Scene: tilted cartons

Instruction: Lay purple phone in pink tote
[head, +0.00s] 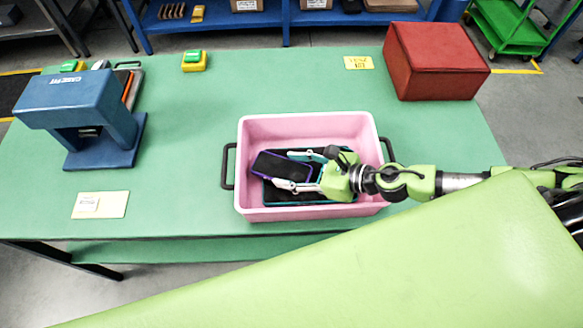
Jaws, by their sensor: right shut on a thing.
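The pink tote (310,126) stands on the green table, with a dark handle on each side. The purple phone (281,166), dark-faced with a purple edge, is inside the tote's outline, slightly tilted, over a dark teal-edged item (290,198) in the tote. My right gripper (292,170) reaches in from the right over the tote's wall, its pale fingers on either side of the phone's right end. It is shut on the phone. I cannot tell whether the phone touches what lies under it. My left gripper is not in view.
A blue stand (80,100) is at the table's left, with several small items behind it. A red box (435,60) is at the back right. Yellow cards (358,62) and a green-yellow block (195,61) lie on the table.

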